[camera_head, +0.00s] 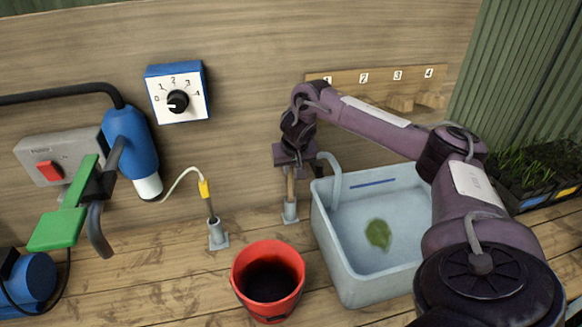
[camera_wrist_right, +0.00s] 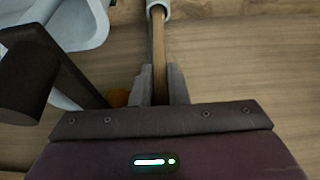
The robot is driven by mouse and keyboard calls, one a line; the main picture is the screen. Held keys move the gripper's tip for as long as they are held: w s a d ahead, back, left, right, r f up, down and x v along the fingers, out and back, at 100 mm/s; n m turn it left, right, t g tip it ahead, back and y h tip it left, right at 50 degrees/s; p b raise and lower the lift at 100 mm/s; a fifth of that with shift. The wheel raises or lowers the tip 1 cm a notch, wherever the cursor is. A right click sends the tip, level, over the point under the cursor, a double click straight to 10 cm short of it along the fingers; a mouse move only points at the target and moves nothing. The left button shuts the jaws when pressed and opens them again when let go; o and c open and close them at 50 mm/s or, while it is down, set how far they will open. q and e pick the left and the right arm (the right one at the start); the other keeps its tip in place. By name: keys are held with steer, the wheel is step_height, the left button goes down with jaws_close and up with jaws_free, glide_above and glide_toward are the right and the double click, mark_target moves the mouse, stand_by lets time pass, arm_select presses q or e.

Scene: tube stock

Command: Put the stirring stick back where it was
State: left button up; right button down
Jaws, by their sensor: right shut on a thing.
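My right gripper (camera_head: 291,168) is shut on the wooden stirring stick (camera_head: 290,188) and points down beside the basin. The stick is upright, and its lower end goes into a small grey tube holder (camera_head: 290,213) on the bench; how deep it sits is hidden. In the right wrist view the stick (camera_wrist_right: 159,55) lies between the two fingers (camera_wrist_right: 158,82), and its far end meets the light holder (camera_wrist_right: 159,8). My left gripper is not in view.
A red bucket (camera_head: 241,283) of dark liquid stands in front. A pale basin (camera_head: 346,285) holding water and a green leaf is right of the holder. Another grey holder (camera_head: 218,236) with a yellow-topped probe (camera_head: 205,188) stands left. A numbered peg rack (camera_head: 378,75) is behind.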

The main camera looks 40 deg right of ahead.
steer(key=shift+f, duration=0.1)
steer(key=c, duration=1.4)
jaws_free()
steer(key=p+v, duration=0.5)
steer(key=v, duration=0.7)
steer(key=shift+a, duration=0.1)
